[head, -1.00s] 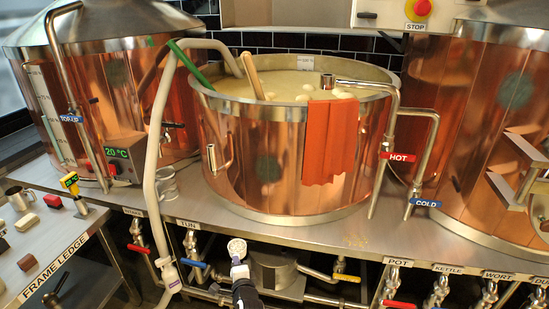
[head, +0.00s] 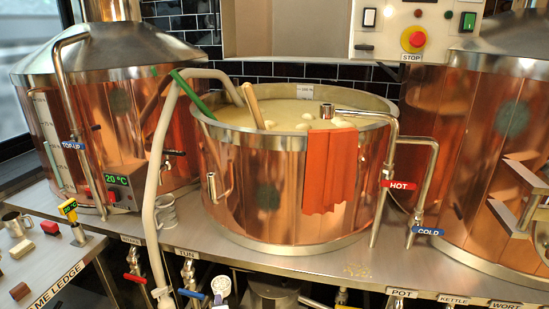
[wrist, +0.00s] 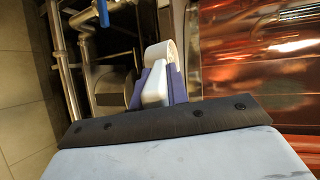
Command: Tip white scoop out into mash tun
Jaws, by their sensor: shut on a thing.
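The mash tun (head: 262,190) is the open-topped copper vessel in the middle of the head view, holding pale, lumpy mash (head: 270,112). The white scoop (head: 221,287) shows at the bottom edge of the head view, low and in front of the bench, well below the tun's rim. In the wrist view my gripper (wrist: 157,84) is shut on the scoop's handle, and the scoop's round end (wrist: 161,53) points away beyond the fingers. What lies inside the scoop is hidden. The tun's copper wall appears to be at the right of the wrist view.
A green stick (head: 192,93) and a wooden paddle (head: 253,106) lean in the tun. An orange cloth (head: 330,180) hangs over its front rim. A pale hose (head: 152,205) runs down at left. The hot tap pipe (head: 385,150) stands at right, its spout over the rim.

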